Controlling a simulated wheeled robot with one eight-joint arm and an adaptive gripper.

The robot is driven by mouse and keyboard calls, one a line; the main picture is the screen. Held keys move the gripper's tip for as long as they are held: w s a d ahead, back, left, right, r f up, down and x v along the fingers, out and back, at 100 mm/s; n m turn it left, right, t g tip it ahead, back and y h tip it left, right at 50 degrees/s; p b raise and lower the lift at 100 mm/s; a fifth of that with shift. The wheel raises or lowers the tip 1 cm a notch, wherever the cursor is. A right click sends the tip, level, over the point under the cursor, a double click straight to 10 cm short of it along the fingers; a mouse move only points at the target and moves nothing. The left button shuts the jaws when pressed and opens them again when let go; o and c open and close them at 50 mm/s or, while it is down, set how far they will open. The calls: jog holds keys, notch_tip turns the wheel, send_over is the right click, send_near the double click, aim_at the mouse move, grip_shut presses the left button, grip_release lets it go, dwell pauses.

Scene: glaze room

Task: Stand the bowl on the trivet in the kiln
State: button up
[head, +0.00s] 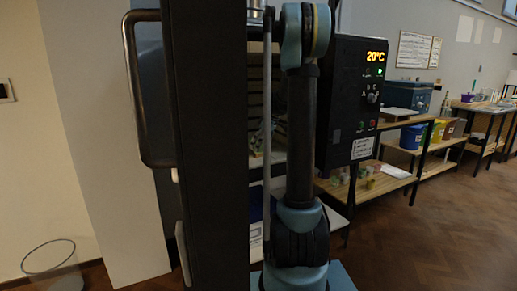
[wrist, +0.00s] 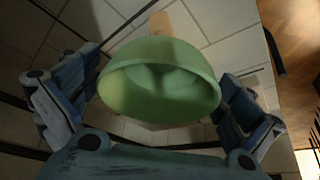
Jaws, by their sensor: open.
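The green bowl (wrist: 160,60) is in the wrist view, between the two fingers of my gripper (wrist: 155,105). The fingers are spread wide, with a gap visible on each side of the bowl. Pale brick-like surfaces lie behind the bowl. A tan piece (wrist: 174,27) shows just beyond the bowl; I cannot tell whether it is part of the trivet. What lies under the bowl is hidden. In the head view the kiln shows its dark door (head: 210,150) and control panel (head: 360,100). The bowl and my gripper are hidden there.
The door's metal handle (head: 133,90) sticks out to the left. Wooden shelving (head: 375,185) with small pots stands behind the panel. A blue bucket (head: 411,137) and benches are further right. The wood floor (head: 440,235) at right is clear.

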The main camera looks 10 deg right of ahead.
jog(key=v, duration=1.1)
jog(key=shift+s+d+r, duration=0.15)
jog(key=shift+r, duration=0.1)
jog(key=s+a+f+m+h, duration=0.1)
jog(key=s+a+f+m, duration=0.2)
jog(key=s, duration=0.8)
jog(key=s+f+m+h, duration=0.15)
jog(key=s+f, duration=0.25)
jog(key=s, duration=0.6)
jog(key=s+a+f+m, duration=0.2)
jog(key=s+f+m, duration=0.15)
jog(key=s, duration=0.75)
jog(key=s+f+m+h, duration=0.1)
jog(key=s+f+m, duration=0.2)
jog(key=s+f, duration=0.6)
jog(key=shift+s+d+f, duration=0.2)
jog(key=shift+d+f, duration=0.15)
jog(key=shift+h, duration=0.25)
